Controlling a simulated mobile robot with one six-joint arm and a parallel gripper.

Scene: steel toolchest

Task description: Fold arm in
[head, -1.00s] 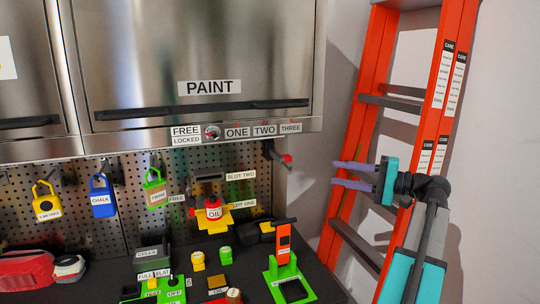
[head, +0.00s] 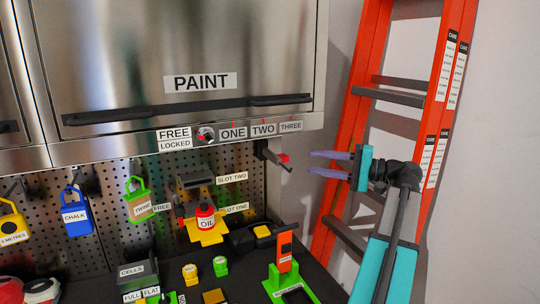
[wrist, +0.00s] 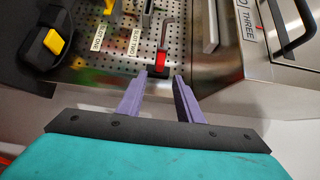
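My gripper (head: 332,165) is on the right in the head view, with two purple fingers on a teal body. The fingers point left and stand apart with nothing between them. My teal and grey arm reaches up from the lower right, in front of the orange ladder. In the wrist view my gripper (wrist: 160,78) also shows open and empty. Its fingers point toward a red-tipped hook (wrist: 162,52) on the pegboard, which also shows in the head view (head: 283,158). The hook looks apart from the fingers.
The orange ladder (head: 345,140) leans on the wall behind my arm. The steel PAINT cabinet (head: 180,50) hangs at left above the pegboard (head: 110,200). Bare wall lies at right.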

